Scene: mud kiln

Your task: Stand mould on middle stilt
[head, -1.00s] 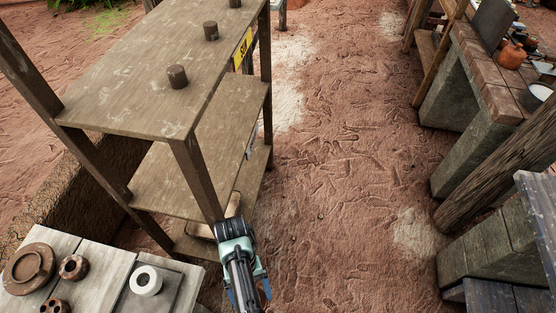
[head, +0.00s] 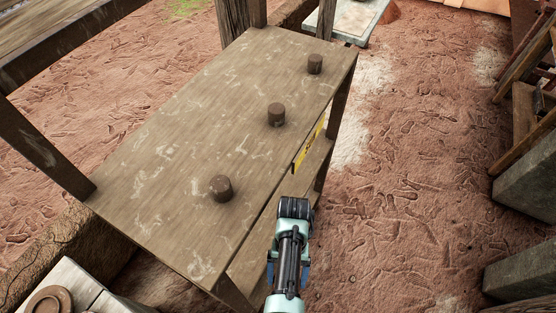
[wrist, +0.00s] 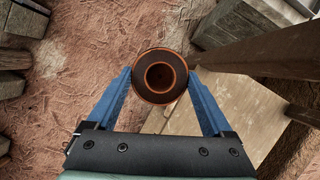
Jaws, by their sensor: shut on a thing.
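The mould (wrist: 160,76) is a round, reddish-brown hollow piece with a dark ring-shaped opening, seen end-on in the wrist view. My gripper (wrist: 161,84) is shut on it, with one blue finger on each side. In the head view my arm's end is beside the right edge of the rack's top board, and the mould is hidden there. The middle stilt (head: 276,115) is a short dark brown peg standing on the top board (head: 180,150). It stands between a nearer stilt (head: 220,188) and a farther stilt (head: 315,64). All three stilts are bare on top.
A yellow label (head: 309,147) hangs on the board's right edge. Dark wooden posts rise at the rack's corners. A pale table (head: 75,285) with a round brown piece is at the lower left. Open earthen floor (head: 400,200) lies to the right, with stone blocks beyond.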

